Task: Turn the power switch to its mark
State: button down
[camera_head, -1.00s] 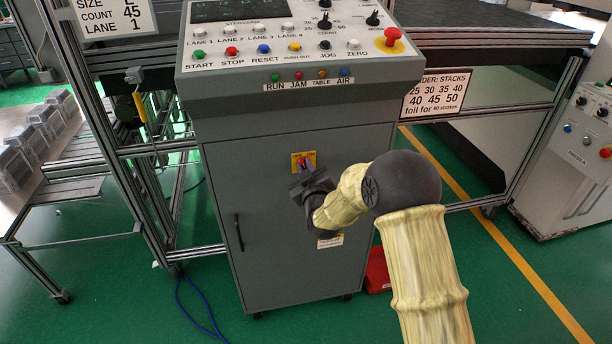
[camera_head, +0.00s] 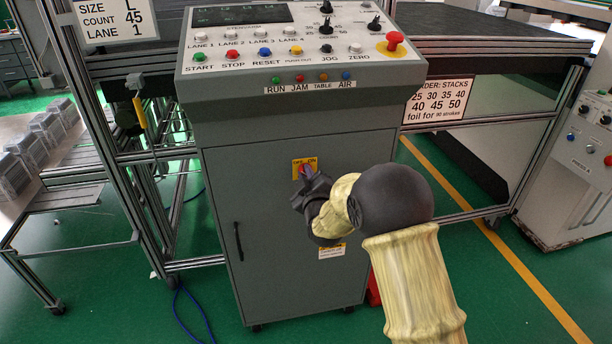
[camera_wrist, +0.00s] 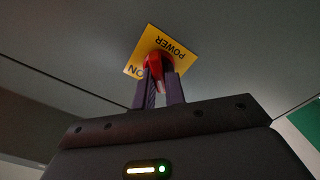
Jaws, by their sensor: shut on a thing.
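The power switch is a red knob on a yellow plate (camera_head: 298,164) on the front of the grey cabinet (camera_head: 260,240). In the head view the plate shows the words OFF and ON, and my gripper (camera_head: 305,177) covers part of the knob. In the wrist view the red knob (camera_wrist: 155,64) sits between my two fingers, which are shut on it. The yellow plate there (camera_wrist: 170,42) shows POWER and ON, upside down. The knob's exact angle against the mark is hard to tell.
The control panel (camera_head: 290,60) with buttons and a red stop knob (camera_head: 394,40) juts out above the switch. A cabinet door handle (camera_head: 239,242) is at lower left. A metal frame (camera_head: 115,150) stands left, and a blue cable (camera_head: 182,315) lies on the floor.

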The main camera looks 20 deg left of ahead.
jog(key=c, duration=1.5)
grip_release()
jog(key=shift+o, duration=0.2)
jog(key=shift+s+d, duration=0.1)
jog(key=b+v, duration=0.1)
jog(key=v, duration=1.6)
jog(key=shift+b, duration=0.3)
